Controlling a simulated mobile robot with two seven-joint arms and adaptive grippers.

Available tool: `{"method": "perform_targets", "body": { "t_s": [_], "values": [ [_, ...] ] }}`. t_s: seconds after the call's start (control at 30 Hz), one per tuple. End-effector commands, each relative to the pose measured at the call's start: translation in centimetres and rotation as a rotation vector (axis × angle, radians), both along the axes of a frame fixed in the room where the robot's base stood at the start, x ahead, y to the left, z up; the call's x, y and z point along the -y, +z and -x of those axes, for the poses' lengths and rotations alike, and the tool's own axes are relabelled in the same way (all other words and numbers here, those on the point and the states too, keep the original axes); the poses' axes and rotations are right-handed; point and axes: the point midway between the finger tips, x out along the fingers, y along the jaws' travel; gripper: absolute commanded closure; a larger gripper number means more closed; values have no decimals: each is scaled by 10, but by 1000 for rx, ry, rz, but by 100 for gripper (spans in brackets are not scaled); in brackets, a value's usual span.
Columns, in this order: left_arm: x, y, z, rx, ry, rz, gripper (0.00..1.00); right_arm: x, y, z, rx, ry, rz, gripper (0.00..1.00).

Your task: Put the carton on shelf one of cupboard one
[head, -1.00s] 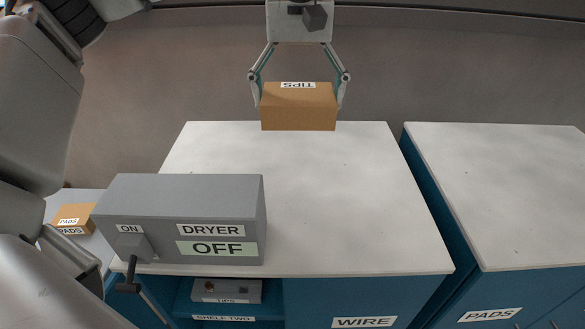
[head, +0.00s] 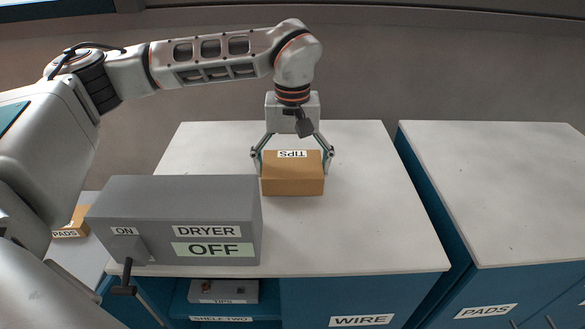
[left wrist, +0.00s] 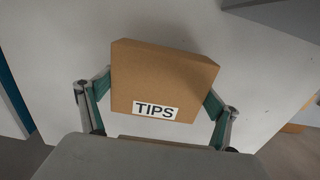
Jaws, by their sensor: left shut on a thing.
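A brown carton (head: 292,184) labelled TIPS is over the middle of the white worktop (head: 350,225). My left gripper (head: 292,168) is shut on its two sides from above. I cannot tell whether the carton touches the worktop. In the left wrist view the carton (left wrist: 160,78) sits upright between the fingers. Below the worktop, an open blue cupboard (head: 180,305) shows a shelf labelled SHELF TWO (head: 221,319). No shelf one or cupboard one label shows. My right gripper is not in view.
A grey dryer (head: 180,215) marked OFF, with a lever, stands at the worktop's front left. A grey box (head: 224,291) labelled TIPS is in the cupboard. A PADS carton (head: 72,224) is at far left. A second worktop (head: 500,190) stands right, across a narrow gap.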

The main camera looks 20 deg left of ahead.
Motion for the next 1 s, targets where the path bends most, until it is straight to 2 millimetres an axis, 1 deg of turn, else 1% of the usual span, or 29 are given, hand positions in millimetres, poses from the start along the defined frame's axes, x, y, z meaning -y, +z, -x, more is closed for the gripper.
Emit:
{"method": "perform_targets", "body": {
  "t_s": [0.07, 0.4, 0.43, 0.47, 0.77, 0.87, 0.97, 1.0],
  "values": [
    [0, -5, 0, 2, -1, 1, 40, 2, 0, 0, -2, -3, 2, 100],
    [0, -8, 0, 1, 0, 0, 40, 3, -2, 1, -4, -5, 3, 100],
    [0, -8, 0, 1, 0, 0, 2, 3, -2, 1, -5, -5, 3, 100],
    [0, -8, 0, 1, 0, 0, 0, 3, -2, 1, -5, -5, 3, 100],
    [0, -6, 0, 2, 0, 1, 0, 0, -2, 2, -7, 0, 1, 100],
    [0, 3, -1, 6, 0, 1, 0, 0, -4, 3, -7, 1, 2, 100],
    [0, 18, -1, 7, 1, 0, 0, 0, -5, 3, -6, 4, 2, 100],
    [0, 26, -2, 8, 1, 1, 0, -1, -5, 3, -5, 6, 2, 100]
  ]
}}
